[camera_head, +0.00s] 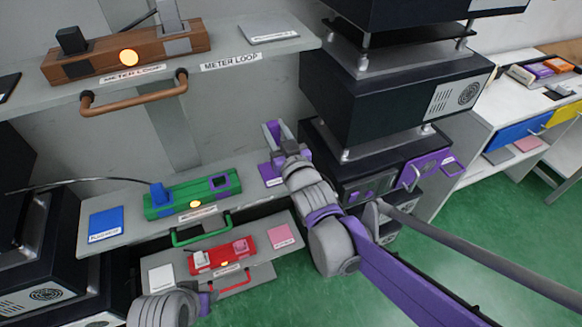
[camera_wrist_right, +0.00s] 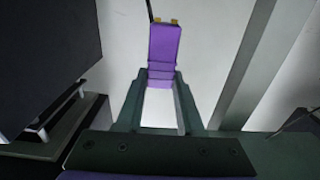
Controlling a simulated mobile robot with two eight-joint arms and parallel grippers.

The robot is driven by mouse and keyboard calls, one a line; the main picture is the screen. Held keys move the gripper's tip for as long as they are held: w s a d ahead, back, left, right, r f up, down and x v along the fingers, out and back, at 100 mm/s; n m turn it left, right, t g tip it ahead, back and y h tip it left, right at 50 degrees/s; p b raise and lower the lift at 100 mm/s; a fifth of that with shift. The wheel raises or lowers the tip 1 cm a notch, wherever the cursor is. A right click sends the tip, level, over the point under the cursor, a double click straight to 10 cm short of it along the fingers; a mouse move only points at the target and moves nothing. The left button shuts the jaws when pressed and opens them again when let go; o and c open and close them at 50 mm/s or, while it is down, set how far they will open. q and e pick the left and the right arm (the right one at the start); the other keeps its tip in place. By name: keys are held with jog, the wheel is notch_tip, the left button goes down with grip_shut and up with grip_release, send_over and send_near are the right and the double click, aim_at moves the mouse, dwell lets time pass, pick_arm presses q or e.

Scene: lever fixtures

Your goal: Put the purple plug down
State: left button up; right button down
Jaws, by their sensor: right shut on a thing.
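The purple plug (camera_wrist_right: 165,45) is between the fingertips of my right gripper (camera_wrist_right: 160,80), seen in the right wrist view. It points away from the wrist, and a dark cable leaves its far end. In the head view my right gripper (camera_head: 279,138) is above the right part of the middle shelf. The plug (camera_head: 271,130) shows there as a small purple piece. A purple pad (camera_head: 267,176) with a label lies on the shelf just below, partly hidden by my right arm. Only a grey link of my left arm shows at the bottom; its gripper is out of view.
A green fixture (camera_head: 190,196) with a blue plug (camera_head: 157,195) and a blue pad (camera_head: 106,224) share the middle shelf. A red fixture (camera_head: 222,256) is below. A brown fixture (camera_head: 130,50) stands above. Dark stacked units (camera_head: 385,100) rise close on the right.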

jog(key=shift+w+d+f, duration=0.1)
jog(key=shift+d+f, duration=0.15)
jog(key=shift+a+f+b, duration=0.1)
jog(key=shift+f+b, duration=1.05)
jog(key=shift+f, duration=3.6)
jog(key=shift+f, duration=0.2)
jog(key=c, duration=0.5)
grip_release()
jog(key=shift+c, duration=0.2)
jog(key=shift+r, duration=0.1)
